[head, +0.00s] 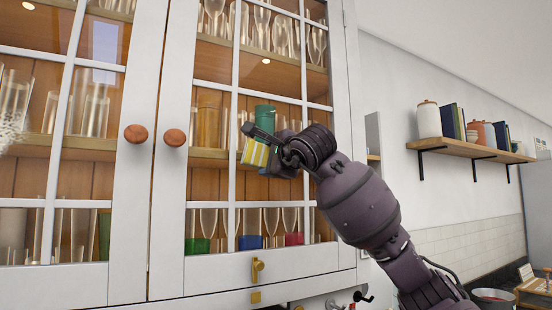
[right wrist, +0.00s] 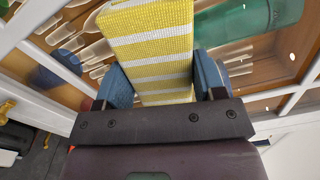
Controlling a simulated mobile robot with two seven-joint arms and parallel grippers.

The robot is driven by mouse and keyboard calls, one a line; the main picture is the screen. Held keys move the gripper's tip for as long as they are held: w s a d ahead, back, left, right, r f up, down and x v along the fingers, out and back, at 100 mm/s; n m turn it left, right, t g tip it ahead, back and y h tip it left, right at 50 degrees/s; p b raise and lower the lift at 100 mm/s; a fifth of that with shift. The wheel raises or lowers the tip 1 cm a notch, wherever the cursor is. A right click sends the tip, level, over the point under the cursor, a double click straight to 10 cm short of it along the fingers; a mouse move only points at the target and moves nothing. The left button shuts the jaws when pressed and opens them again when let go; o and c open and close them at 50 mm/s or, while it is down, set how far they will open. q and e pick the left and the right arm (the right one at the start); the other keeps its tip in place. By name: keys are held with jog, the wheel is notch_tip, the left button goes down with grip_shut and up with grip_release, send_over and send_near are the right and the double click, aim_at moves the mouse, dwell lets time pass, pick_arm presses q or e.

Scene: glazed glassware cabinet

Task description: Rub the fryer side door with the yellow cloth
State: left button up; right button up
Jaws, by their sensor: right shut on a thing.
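The yellow-and-white striped cloth (head: 255,153) is a folded block in my right gripper (head: 268,148), in front of the right glazed door (head: 172,215). In the right wrist view the cloth (right wrist: 150,50) sits between the two blue finger pads of the gripper (right wrist: 164,80), which is shut on it. I cannot tell whether the cloth touches the glass. The left glazed door (head: 128,215) is beside the right one; both look shut. No fryer is clearly visible, so I cannot tell which door is on its side. My left gripper is not in view.
Round wooden knobs (head: 174,138) stick out near the doors' meeting edges. A brass latch (head: 257,268) is low on the right door. Glassware and a green cup (head: 265,118) stand behind the glass. A wall shelf (head: 470,150) with jars and books is at the right.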

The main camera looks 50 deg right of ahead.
aim_at(258, 148)
jog(key=shift+w+a+p, duration=0.2)
jog(key=shift+w+a, duration=0.05)
jog(key=shift+a, duration=0.55)
jog(key=shift+w+a+p, duration=0.2)
jog(key=shift+w+a, duration=0.05)
jog(key=shift+a, duration=0.55)
jog(key=shift+r+p, duration=0.5)
jog(key=shift+r, duration=0.7)
jog(key=s+d+b, duration=0.3)
jog(key=d+b, duration=0.1)
jog(key=d, duration=0.7)
jog(key=shift+s, duration=0.2)
jog(key=shift+w+a+p, duration=0.35)
jog(key=shift+a+p, duration=0.15)
jog(key=shift+a, duration=0.75)
jog(key=shift+w+a+p, duration=0.4)
jog(key=shift+a+p, duration=0.05)
jog(key=shift+a, duration=0.75)
jog(key=shift+w+a+p, duration=0.35)
jog(key=shift+a+p, duration=0.15)
jog(key=shift+a, duration=0.75)
jog(key=shift+w+a+p, duration=0.3)
jog(key=shift+a+p, duration=0.2)
jog(key=shift+a, duration=0.25)
jog(key=shift+w+a, duration=0.15)
jog(key=shift+a, duration=0.35)
jog(key=shift+w+a, duration=0.15)
jog(key=shift+a, duration=0.35)
